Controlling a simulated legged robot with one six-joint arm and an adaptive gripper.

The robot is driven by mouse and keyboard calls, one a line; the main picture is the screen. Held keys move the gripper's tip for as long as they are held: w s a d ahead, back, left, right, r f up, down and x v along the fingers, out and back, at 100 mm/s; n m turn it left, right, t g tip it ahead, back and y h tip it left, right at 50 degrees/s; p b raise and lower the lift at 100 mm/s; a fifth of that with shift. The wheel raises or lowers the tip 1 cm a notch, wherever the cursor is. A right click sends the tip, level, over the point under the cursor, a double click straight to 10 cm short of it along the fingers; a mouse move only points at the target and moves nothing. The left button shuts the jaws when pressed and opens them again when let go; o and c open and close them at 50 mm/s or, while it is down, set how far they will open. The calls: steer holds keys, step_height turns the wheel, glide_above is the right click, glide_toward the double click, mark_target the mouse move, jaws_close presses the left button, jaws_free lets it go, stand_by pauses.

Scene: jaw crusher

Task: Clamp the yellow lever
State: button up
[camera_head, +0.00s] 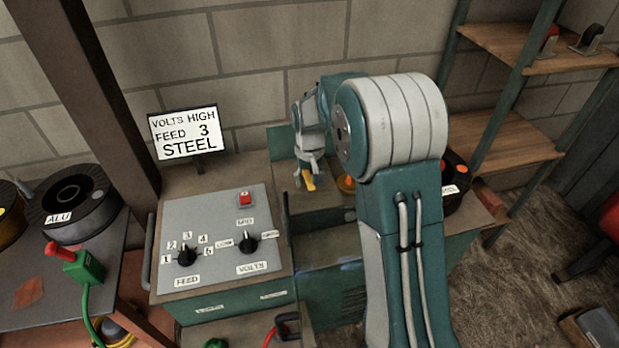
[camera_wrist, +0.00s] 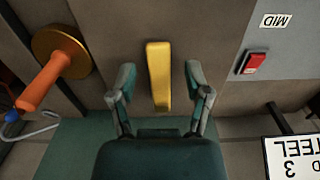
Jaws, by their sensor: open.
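The yellow lever (camera_wrist: 158,75) shows in the wrist view as an upright bar between the two fingers of my gripper (camera_wrist: 158,85). The fingers are spread, with a gap on each side of the lever. In the head view the lever (camera_head: 309,183) is a small yellow piece just below my gripper (camera_head: 305,172), behind the control panel. My arm hides part of the area to its right.
A grey control panel (camera_head: 215,235) has knobs and a red switch (camera_head: 245,198), also in the wrist view (camera_wrist: 254,62). A sign (camera_head: 186,133) reads "VOLTS HIGH FEED 3 STEEL". An orange handle (camera_wrist: 50,80) on a brass disc is left of my gripper in the wrist view.

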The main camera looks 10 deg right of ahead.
jaws_close()
steer(key=a+m, duration=0.1)
steer(key=m, duration=0.1)
steer(key=a+m, duration=0.1)
steer(key=m, duration=0.1)
steer(key=shift+w, duration=0.15)
steer(key=a+m, duration=0.1)
steer(key=m, duration=0.1)
steer(key=w+a+m, duration=0.1)
steer(key=m, duration=0.1)
steer(key=shift+w+m, duration=0.1)
steer(key=shift+m, duration=0.2)
steer(key=w+m, duration=0.1)
steer(key=m, duration=0.1)
steer(key=a+m, duration=0.1)
steer(key=m, duration=0.1)
steer(key=shift+w+m, duration=0.3)
steer(key=shift+w, duration=0.1)
steer(key=shift+w+a+m, duration=0.15)
steer(key=shift+w+m, duration=0.4)
steer(key=shift+m, duration=0.65)
steer(key=shift+w+a+m, duration=0.15)
steer(key=shift+w+m, duration=0.4)
steer(key=shift+m, duration=0.65)
